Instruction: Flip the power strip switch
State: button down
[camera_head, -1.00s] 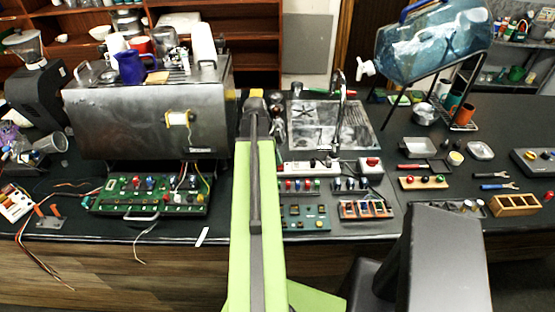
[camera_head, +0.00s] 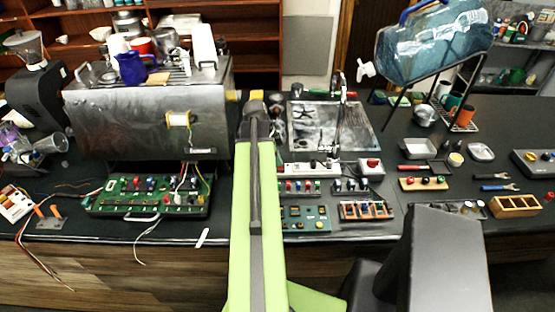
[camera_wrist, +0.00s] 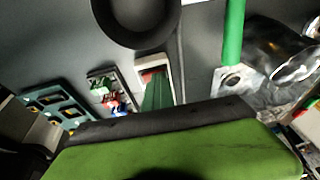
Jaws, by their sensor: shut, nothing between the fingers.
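The white power strip (camera_head: 305,169) lies on the dark counter just right of my arm in the head view, in front of the sink. Its left end is close to my arm. In the wrist view a pale casing with a red edge (camera_wrist: 152,62) shows near the middle, partly covered by a dark green tapering shape; I cannot tell its switch position. My gripper (camera_head: 255,98) is at the far end of my green arm, left of and beyond the strip. It is shut and empty; its fingertips are not clear.
A white box with a red button (camera_head: 370,166) sits right of the strip. Boards with knobs and a teal panel (camera_head: 305,218) lie in front. A metal sink (camera_head: 318,117) and tap are behind. The steel brewer (camera_head: 140,115) stands left of my arm.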

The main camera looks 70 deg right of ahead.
jog(key=shift+s+a+f+y, duration=0.15)
jog(key=shift+a+f, duration=0.05)
jog(key=shift+a, duration=0.15)
jog(key=shift+s+a+f+y, duration=0.1)
jog(key=shift+a+f+y, duration=0.1)
jog(key=shift+a, duration=0.15)
jog(key=shift+w+d+r+p, duration=0.1)
jog(key=shift+d+r+p, duration=0.05)
jog(key=shift+r+p, duration=0.45)
jog(key=p+v, duration=1.6)
jog(key=v, duration=0.1)
jog(key=shift+w, duration=0.2)
jog(key=shift+f, duration=0.15)
jog(key=s+f+b, duration=0.1)
jog(key=s+d+f+b, duration=0.1)
jog(key=shift+d+f, duration=0.25)
jog(key=shift+f, duration=0.05)
jog(key=shift+f, duration=0.1)
